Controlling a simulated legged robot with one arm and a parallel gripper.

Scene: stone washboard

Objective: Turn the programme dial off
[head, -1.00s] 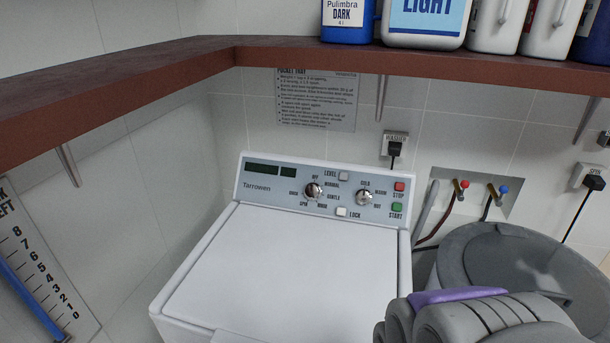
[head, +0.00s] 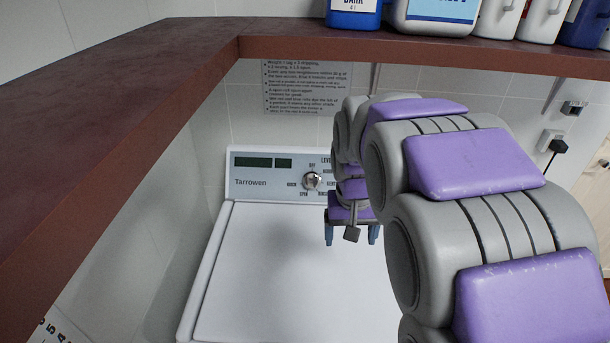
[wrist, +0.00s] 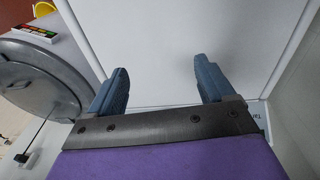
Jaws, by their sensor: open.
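The programme dial (head: 312,181) is a round silver knob on the control panel of the white Tarrowen washer (head: 290,270). The word OFF is printed above it, with other positions around it. The exact pointer direction is too small to tell. My gripper (head: 351,236) hangs over the washer lid, to the right of the dial and lower in the picture, apart from it. Its two blue fingers are spread and empty in the wrist view (wrist: 165,85), with the white lid beyond them. My arm hides the right part of the panel. The dial is not in the wrist view.
A brown shelf (head: 420,52) runs above the washer and along the left wall, with bottles (head: 440,12) on it. A notice (head: 308,88) hangs on the tiled wall. A grey round bin (wrist: 38,85) shows in the wrist view. The lid is clear.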

